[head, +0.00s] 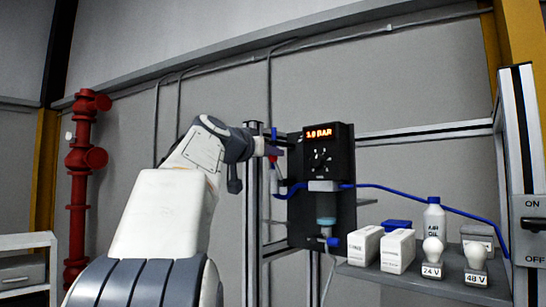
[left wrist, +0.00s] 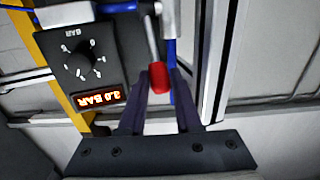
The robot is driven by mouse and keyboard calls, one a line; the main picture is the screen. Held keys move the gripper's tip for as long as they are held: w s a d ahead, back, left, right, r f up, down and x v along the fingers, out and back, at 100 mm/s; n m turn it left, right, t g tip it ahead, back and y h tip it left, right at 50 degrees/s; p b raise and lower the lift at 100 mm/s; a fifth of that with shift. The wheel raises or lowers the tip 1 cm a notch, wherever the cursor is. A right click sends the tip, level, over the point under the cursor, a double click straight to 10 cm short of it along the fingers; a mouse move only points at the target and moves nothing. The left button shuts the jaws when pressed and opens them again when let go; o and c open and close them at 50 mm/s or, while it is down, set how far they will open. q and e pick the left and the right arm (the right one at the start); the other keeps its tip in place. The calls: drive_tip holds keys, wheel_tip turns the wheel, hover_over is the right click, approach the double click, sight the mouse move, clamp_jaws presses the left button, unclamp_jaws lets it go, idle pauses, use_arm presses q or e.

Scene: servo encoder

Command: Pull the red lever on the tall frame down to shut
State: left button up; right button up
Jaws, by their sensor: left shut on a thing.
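The red lever (left wrist: 158,82) has a metal stem and a red grip, and sits beside the black panel (head: 345,215) on the tall metal frame (head: 252,250). My left gripper (head: 273,152) is at the lever, left of the panel in the head view. In the left wrist view, its two dark fingers (left wrist: 164,78) lie on either side of the red grip and are shut on it. That view is turned over, with the display reading upside down. In the head view the fingers mostly hide the grip. My right gripper is out of view.
The lit display (head: 318,133) reads about 3.0 BAR. A blue hose (head: 420,194) runs right from the panel. A shelf (head: 400,284) holds white boxes, an air oil bottle (head: 434,220) and bulbs. A red pipe (head: 78,200) stands at far left.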

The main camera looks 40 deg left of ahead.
use_arm(q)
drive_tip(key=shift+s+a+f, duration=0.1)
drive_tip(key=shift+s+f, duration=0.05)
drive_tip(key=shift+s, duration=0.05)
drive_tip(key=shift+s+f+b, duration=0.4)
drive_tip(key=shift+s+b, duration=0.25)
drive_tip(key=shift+b, duration=0.2)
drive_tip(key=shift+a, duration=0.1)
drive_tip(key=shift+s+f+b, duration=0.6)
drive_tip(key=shift+f+b, duration=0.05)
drive_tip(key=shift+b, duration=0.35)
